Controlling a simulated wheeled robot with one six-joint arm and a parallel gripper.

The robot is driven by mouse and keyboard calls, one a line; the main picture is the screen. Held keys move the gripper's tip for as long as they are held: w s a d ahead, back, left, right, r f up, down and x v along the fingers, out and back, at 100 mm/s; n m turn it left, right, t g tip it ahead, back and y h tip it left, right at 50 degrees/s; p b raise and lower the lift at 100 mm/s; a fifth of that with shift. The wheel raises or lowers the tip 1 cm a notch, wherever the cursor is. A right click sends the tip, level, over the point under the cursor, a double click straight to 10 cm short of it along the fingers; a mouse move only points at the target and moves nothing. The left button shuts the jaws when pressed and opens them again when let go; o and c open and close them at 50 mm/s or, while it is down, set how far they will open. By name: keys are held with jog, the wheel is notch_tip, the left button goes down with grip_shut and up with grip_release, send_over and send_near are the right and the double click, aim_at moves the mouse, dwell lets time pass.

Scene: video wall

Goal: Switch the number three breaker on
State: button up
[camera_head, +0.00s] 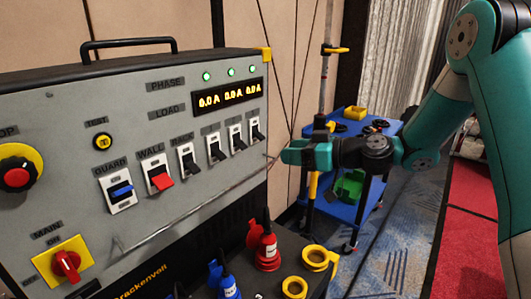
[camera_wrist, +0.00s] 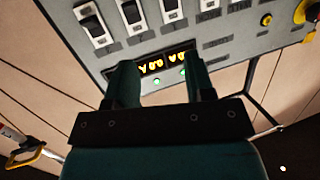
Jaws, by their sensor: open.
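A row of breakers runs across the grey panel (camera_head: 75,150) in the head view. From left, they are a blue-lever guard breaker (camera_head: 121,190), a red-lever wall breaker (camera_head: 158,176), a black-lever third breaker (camera_head: 189,161) and more black-lever breakers to its right. The small labels above them are too blurred to read numbers. My gripper (camera_head: 284,155) is just right of the panel's right edge, apart from the breakers. In the wrist view, my gripper (camera_wrist: 160,78) is open and empty, its two fingers in front of the lit display (camera_wrist: 165,62), with breakers (camera_wrist: 91,24) above.
A red main knob (camera_head: 67,264) and a red stop button (camera_head: 17,178) are on the panel's left. Red and blue plugs (camera_head: 267,247) stand on the ledge below. A blue cart (camera_head: 345,208) stands behind my gripper.

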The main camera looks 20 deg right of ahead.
jog(key=w+d+f+m+t+h, duration=0.2)
jog(key=w+d+f+t, duration=0.2)
jog(key=d, duration=0.4)
jog(key=p, duration=1.1)
send_near(262, 137)
jog(key=shift+t, duration=0.3)
jog(key=p+x, duration=0.1)
jog(key=x, duration=0.3)
jog(key=p+x, duration=0.2)
jog(key=x, duration=0.2)
jog(key=shift+w+a+f, duration=0.1)
jog(key=shift+a+f, duration=0.1)
grip_shut()
